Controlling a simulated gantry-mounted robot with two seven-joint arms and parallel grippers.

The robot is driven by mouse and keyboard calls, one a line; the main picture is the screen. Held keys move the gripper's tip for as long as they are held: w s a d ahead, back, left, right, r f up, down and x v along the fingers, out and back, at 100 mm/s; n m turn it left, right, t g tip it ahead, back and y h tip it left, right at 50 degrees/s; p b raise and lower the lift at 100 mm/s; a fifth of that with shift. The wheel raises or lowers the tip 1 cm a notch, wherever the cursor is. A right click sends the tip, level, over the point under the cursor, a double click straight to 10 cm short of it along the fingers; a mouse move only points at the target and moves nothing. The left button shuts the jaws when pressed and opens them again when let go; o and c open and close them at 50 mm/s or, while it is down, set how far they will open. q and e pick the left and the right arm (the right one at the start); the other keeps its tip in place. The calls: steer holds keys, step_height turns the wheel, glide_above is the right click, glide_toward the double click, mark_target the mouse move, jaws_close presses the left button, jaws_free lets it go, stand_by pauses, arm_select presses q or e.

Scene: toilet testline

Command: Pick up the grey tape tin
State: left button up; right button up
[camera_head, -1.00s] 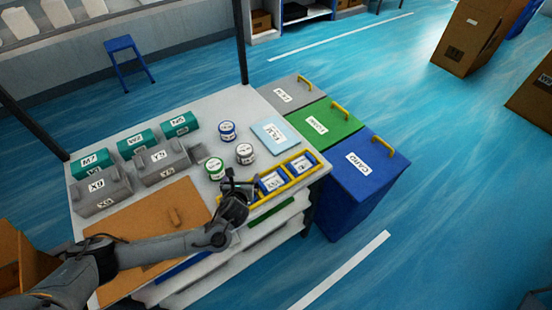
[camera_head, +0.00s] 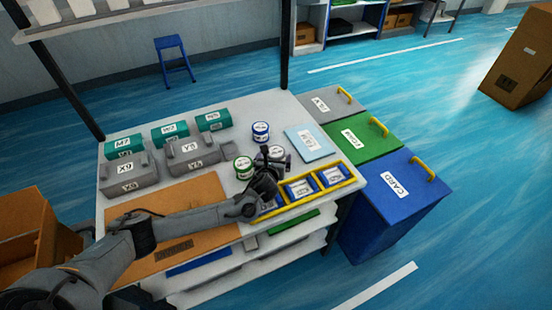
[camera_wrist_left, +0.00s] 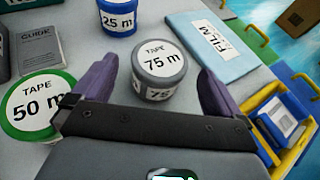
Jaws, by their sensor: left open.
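The grey tape tin (camera_wrist_left: 158,72), labelled "75 m", stands upright on the white table in the left wrist view. In the head view the grey tin (camera_head: 277,151) is partly hidden behind my left gripper (camera_head: 272,162). My left gripper is open, with one purple-grey finger on each side of the tin. Small gaps seem to show between the fingers and the tin. My right gripper is not in view.
A green "50 m" tin (camera_wrist_left: 38,105) stands close left of the gripper, and a blue "25 m" tin (camera_wrist_left: 117,15) is behind. A light blue film packet (camera_wrist_left: 212,45) lies to the right. A yellow-edged tray (camera_head: 346,184) with blue packs is near the front edge.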

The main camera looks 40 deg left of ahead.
mark_target(275, 154)
arm_select(q)
steer(key=x, duration=0.1)
steer(key=b+x, duration=0.1)
steer(key=x, duration=0.1)
steer(key=shift+w+f, duration=0.1)
steer(key=shift+f, duration=0.3)
steer(key=shift+w+a+f, duration=0.15)
steer(key=shift+w+a, duration=0.2)
steer(key=shift+w, duration=0.2)
steer(key=c, duration=1.2)
